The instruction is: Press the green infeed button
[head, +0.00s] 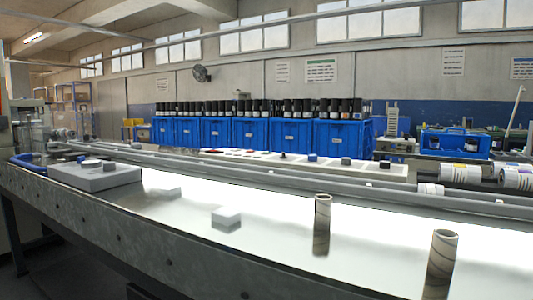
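I cannot make out a green button anywhere in the head view. A low grey box (95,177) with small round and block-shaped parts on top (91,163) sits at the left end of the bright metal table; no green shows on it. Neither of my grippers is in view.
The long shiny table (290,245) carries a small white block (227,217) and two upright patterned cylinders (322,225) (441,262). Grey rails (300,184) run along its far side. Blue crates (250,134) with dark bottles stand behind; white rolls (460,173) lie at right.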

